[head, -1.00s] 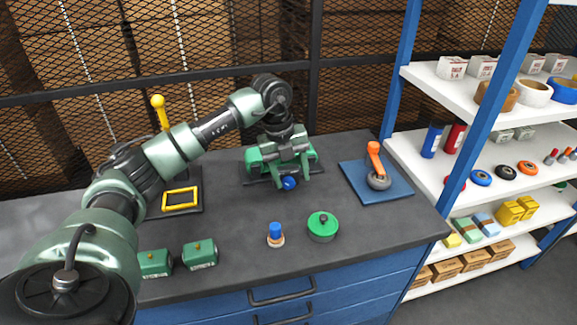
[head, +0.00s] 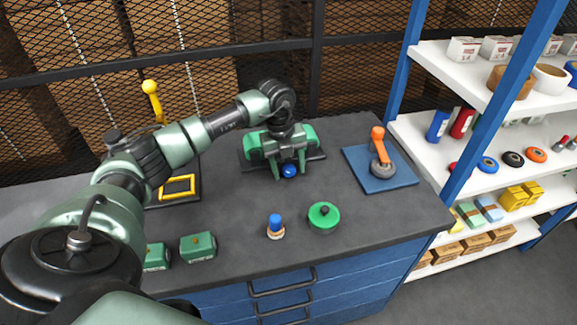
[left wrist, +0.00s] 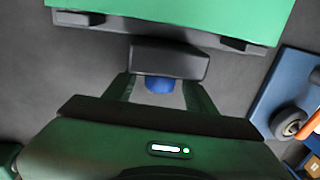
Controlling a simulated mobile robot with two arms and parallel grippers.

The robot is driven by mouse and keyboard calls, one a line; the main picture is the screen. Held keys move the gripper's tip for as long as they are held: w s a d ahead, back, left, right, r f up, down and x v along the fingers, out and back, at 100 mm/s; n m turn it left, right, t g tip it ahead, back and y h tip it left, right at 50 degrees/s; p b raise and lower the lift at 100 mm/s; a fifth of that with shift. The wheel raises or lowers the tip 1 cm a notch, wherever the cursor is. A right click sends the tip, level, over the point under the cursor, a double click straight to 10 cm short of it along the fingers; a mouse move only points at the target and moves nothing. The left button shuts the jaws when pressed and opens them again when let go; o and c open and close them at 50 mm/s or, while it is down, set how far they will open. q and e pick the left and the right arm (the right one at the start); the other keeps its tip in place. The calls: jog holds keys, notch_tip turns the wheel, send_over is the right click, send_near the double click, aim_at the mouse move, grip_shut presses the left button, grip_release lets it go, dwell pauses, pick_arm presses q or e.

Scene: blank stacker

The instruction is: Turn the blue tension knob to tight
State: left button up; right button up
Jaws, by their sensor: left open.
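The blue tension knob (head: 289,171) sits on the front of a green machine (head: 254,146) on a dark base at the back of the bench. My left gripper (head: 289,175) is open, with its two fingers on either side of the knob. In the left wrist view the knob (left wrist: 159,84) shows between the fingers, in front of a dark block of the green machine (left wrist: 170,14). I cannot tell whether the fingers touch the knob. My right gripper is not in view.
A blue plate with an orange-handled tool (head: 379,148) stands to the right. A yellow frame (head: 178,188) is at left. A blue-topped peg (head: 275,222), a green round container (head: 324,216) and green blocks (head: 198,245) lie near the front edge. White shelves (head: 470,105) stand at right.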

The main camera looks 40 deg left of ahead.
pick_arm(q)
jog(key=shift+c, duration=0.4)
grip_shut()
jog(key=shift+w+d+r+g+p, duration=0.1)
jog(key=shift+d+g+p, duration=0.05)
jog(key=shift+g+p, duration=0.15)
jog(key=shift+g+y, duration=0.3)
jog(key=shift+y, duration=0.2)
jog(key=shift+w+d+f+g+y, duration=0.1)
jog(key=shift+w+f+g+y, duration=0.1)
jog(key=shift+g+y, duration=0.45)
jog(key=shift+s+g+y, duration=0.1)
jog(key=shift+g+y, duration=0.15)
jog(key=shift+g, duration=0.2)
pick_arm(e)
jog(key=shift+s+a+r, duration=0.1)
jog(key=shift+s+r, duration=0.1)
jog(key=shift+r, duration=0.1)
